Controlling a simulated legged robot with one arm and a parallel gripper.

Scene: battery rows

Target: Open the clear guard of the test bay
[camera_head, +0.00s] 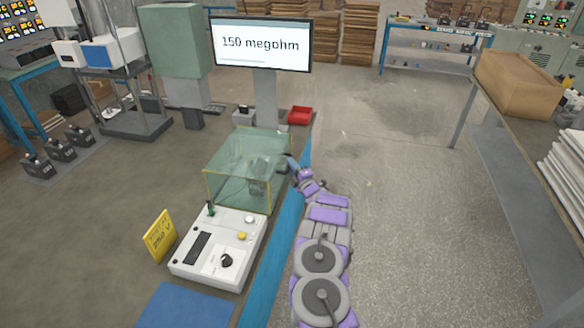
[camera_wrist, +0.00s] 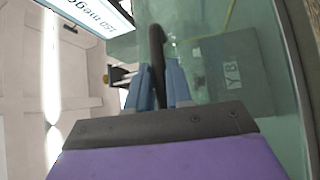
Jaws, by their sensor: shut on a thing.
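The clear guard (camera_head: 225,165) is a greenish see-through box with yellow edges, behind the white control box in the head view. It looks lowered over the test bay, with dark items (camera_head: 258,180) showing dimly through it. My gripper (camera_head: 290,162) is at the guard's right side. In the wrist view my gripper (camera_wrist: 159,88) has its two blue fingers shut on a black bar-like handle (camera_wrist: 156,45). The handle lies against the greenish guard panel (camera_wrist: 205,50). Where the handle joins the guard is not clear.
The white control box (camera_head: 215,250) with a knob and buttons stands in front of the guard, beside a yellow sign (camera_head: 160,236). A screen (camera_head: 262,44) reading "150 megohm" and a red bin (camera_head: 300,115) are behind. Open floor (camera_head: 400,200) lies to the right.

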